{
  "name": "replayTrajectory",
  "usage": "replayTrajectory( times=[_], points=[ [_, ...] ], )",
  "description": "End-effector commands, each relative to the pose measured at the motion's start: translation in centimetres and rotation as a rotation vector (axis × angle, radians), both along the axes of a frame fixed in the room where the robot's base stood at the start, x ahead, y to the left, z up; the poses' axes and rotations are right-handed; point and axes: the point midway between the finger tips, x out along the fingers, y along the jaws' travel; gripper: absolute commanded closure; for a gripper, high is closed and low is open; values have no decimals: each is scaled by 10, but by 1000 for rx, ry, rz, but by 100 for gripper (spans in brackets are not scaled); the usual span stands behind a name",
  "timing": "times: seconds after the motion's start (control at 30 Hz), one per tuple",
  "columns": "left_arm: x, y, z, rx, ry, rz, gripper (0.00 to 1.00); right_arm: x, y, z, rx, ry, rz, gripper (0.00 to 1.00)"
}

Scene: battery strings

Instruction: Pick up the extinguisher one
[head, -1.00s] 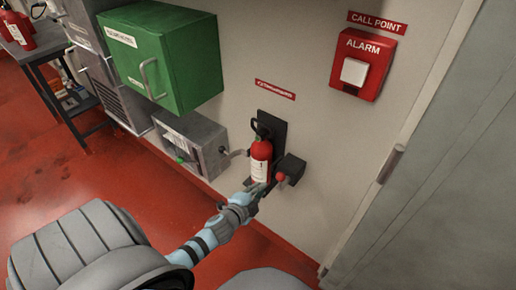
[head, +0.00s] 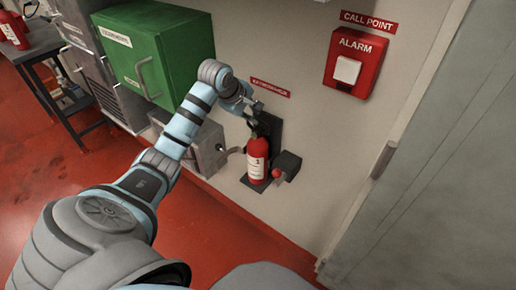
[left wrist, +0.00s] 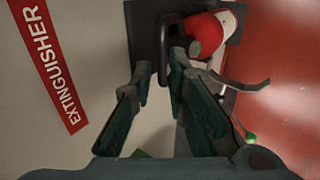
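The red extinguisher (head: 256,160) stands upright in a black wall bracket (head: 276,128), its white label marked 1. My left gripper (head: 256,108) is at its top, by the black handle. I cannot tell whether a finger touches the handle. My right gripper is not in view.
A dark box with a red knob (head: 277,173) sits beside the extinguisher on the right. A green cabinet (head: 150,50) and a grey box (head: 207,150) are on the wall to the left. A red alarm (head: 350,60) is at upper right. Another red extinguisher (head: 14,30) stands on a side table.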

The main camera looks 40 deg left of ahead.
Motion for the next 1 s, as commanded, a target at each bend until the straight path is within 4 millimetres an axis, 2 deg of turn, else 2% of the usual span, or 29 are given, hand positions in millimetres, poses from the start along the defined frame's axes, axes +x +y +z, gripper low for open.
replayTrajectory(
  times=[0.3,0.4,0.57,0.67,1.0],
  points=[
    [27,0,-45,-4,2,-1,85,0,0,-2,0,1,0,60],
    [32,1,-52,-2,1,-1,85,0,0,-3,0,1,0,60],
    [32,1,-52,-2,0,-1,85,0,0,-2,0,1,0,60],
    [32,1,-52,-2,0,-1,100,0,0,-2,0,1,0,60],
    [32,1,-51,-2,0,0,100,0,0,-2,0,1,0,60]
  ],
)
